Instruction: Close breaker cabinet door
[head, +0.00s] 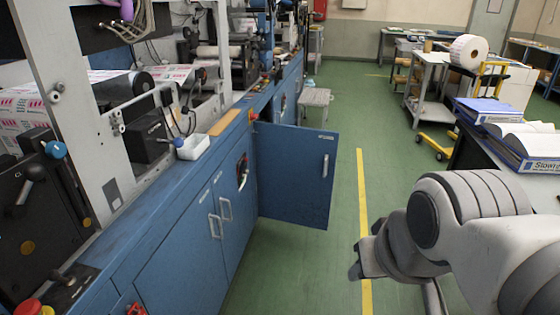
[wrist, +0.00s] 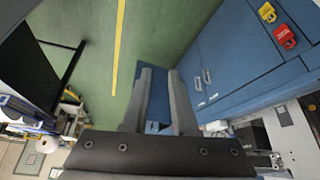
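The breaker cabinet door (head: 292,185) is a blue panel standing wide open, swung out from the long blue cabinet front over the green floor. Its pale handle (head: 325,166) is near its free edge, on the side facing me. My gripper (head: 358,262) is to the right of the door and nearer to me, apart from it. In the wrist view my gripper (wrist: 160,72) has its two fingers spread with a gap and nothing held. A blue surface (wrist: 158,108) shows between the fingers, probably the door. The cabinet opening is mostly hidden behind the door.
The blue cabinet row (head: 180,262) with closed, handled doors runs along the left under the machine. A yellow floor line (head: 362,200) passes right of the door. A desk with binders (head: 530,145) stands at the right. The green floor between is clear.

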